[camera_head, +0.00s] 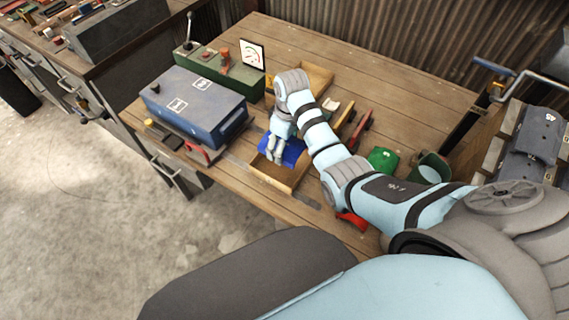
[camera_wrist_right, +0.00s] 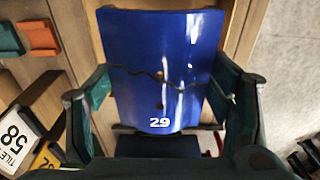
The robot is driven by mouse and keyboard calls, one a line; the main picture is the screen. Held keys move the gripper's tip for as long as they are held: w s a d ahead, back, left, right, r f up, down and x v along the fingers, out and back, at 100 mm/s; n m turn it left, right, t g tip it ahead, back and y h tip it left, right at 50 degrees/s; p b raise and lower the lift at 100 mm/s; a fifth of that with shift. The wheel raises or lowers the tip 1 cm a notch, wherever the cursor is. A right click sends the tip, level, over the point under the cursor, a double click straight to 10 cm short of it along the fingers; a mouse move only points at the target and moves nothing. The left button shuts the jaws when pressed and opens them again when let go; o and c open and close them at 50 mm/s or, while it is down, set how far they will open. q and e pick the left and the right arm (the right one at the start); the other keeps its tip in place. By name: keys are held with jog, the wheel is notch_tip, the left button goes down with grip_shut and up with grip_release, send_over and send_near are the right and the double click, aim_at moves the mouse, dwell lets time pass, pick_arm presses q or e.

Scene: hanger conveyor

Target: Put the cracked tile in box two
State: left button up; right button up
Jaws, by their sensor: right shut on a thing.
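A blue tile (camera_wrist_right: 160,60) with a dark jagged crack line, a small hole and the number 29 fills the middle of the right wrist view. In the head view it also shows as a blue patch (camera_head: 294,151) beside my right gripper (camera_head: 274,156). My right gripper is shut on the tile, with one finger at each side edge in the wrist view. The tile is over or in a wooden tray (camera_head: 272,182); I cannot tell whether it touches it. No box reads clearly as box two. My left gripper is not in view.
A blue metal box (camera_head: 195,104) with white labels and a green box (camera_head: 222,66) with a lever stand left of the tray. A green piece (camera_head: 382,159) and a green cup (camera_head: 430,170) are to the right.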

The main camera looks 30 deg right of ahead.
notch_tip(320, 180, down, 8)
jog(key=shift+r+b, duration=0.1)
jog(key=shift+b, duration=0.95)
jog(key=o, duration=1.3)
jog(key=r+p, duration=0.1)
jog(key=r, duration=0.3)
jog(key=r+p, duration=0.1)
jog(key=r, duration=0.3)
jog(key=r+p, duration=0.2)
jog(key=r, duration=0.2)
jog(key=shift+s+d, duration=0.25)
jog(key=shift+s, duration=0.15)
